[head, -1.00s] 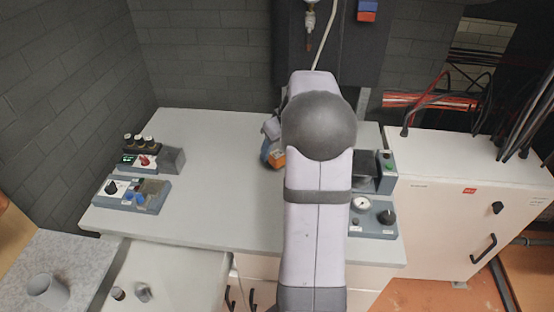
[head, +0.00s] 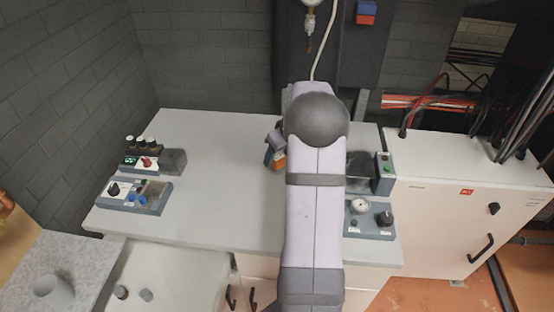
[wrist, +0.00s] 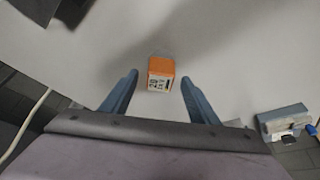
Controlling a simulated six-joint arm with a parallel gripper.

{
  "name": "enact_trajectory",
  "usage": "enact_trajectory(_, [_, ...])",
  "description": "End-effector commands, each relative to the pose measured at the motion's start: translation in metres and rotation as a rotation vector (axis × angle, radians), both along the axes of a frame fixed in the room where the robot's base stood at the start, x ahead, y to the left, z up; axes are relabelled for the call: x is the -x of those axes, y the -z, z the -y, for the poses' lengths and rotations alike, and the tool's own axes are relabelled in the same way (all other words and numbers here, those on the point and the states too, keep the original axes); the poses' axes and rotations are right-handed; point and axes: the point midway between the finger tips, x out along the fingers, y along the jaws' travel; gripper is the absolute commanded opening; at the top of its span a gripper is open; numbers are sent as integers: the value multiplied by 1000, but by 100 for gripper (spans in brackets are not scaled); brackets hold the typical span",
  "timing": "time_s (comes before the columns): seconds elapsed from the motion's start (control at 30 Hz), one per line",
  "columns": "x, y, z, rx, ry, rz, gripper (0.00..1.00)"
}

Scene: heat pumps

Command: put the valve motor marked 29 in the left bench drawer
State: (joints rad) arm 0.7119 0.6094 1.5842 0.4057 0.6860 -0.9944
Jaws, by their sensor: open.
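A small orange block with a white, dark-printed label, the likely valve motor (wrist: 161,73), sits on the pale bench top in the wrist view. Its number is too small to read. My gripper (wrist: 158,84) is open, with its two blue fingers on either side of the block's near part and gaps showing. In the head view the orange motor (head: 279,161) shows beside my gripper (head: 272,152), partly hidden by my arm. A pale, open drawer-like space (head: 180,262) lies at the bench's front left, with two small objects in it.
Control boxes stand on the bench's left (head: 135,195) and right (head: 370,218). A grey cup (head: 54,291) stands on a speckled surface at lower left. A white cabinet (head: 450,200) with cables is at right. The bench's middle left is clear.

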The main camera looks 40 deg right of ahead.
Motion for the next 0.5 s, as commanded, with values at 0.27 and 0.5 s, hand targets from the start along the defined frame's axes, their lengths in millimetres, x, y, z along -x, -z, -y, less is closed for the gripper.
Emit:
enact_trajectory(0.27, [-9,20,0,0,0,0,55])
enact_trajectory(0.5, [-9,21,0,1,0,1,52])
